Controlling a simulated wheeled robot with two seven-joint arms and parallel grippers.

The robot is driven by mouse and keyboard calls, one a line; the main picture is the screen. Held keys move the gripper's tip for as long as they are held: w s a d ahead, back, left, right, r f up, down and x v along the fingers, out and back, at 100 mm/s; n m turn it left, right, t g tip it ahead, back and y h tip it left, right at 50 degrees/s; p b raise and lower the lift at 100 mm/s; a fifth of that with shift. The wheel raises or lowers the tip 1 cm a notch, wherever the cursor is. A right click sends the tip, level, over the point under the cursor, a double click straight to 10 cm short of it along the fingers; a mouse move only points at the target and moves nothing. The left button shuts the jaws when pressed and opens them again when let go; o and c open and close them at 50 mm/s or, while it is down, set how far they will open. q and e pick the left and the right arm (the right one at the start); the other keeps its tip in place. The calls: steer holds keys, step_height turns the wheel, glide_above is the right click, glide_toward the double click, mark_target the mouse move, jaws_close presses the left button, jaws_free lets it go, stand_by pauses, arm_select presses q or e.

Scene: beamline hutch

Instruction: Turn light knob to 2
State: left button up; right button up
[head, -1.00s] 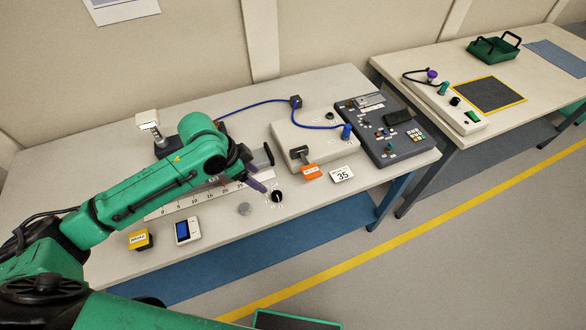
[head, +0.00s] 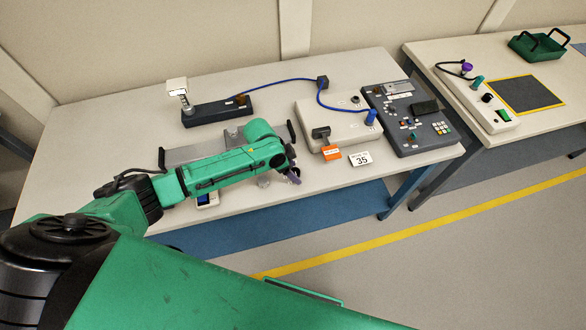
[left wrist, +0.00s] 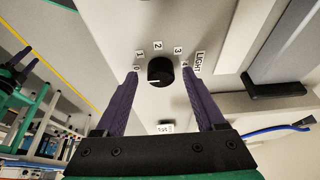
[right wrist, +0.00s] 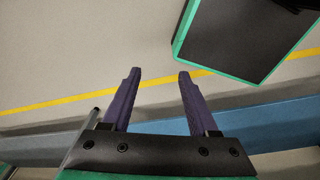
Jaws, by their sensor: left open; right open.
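The black round light knob (left wrist: 160,70) shows in the left wrist view, with the numbers 0 to 4 around it and a LIGHT label (left wrist: 199,62). A pale mark is on the knob's lower left; its exact reading is hard to tell. My left gripper (left wrist: 161,78) is open, with one purple finger on each side of the knob in that view. I cannot tell how far the tips are above the panel. In the head view my left gripper (head: 293,176) covers the knob. My right gripper (right wrist: 157,72) is open and empty, away from the table.
A grey box with an orange tag (head: 332,153) and a 35 card (head: 360,159) lie right of my left gripper. A dark keypad panel (head: 412,120) stands beyond. A blue cable (head: 285,81) runs behind. A second table (head: 560,97) is at the right.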

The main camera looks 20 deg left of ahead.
arm_select(q)
steer(key=c, duration=0.4)
steer(key=shift+w, duration=0.1)
jaws_close()
arm_select(e)
steer(key=shift+s+a+f, duration=0.1)
steer(key=shift+s+a, duration=0.05)
steer(key=shift+s, duration=0.3)
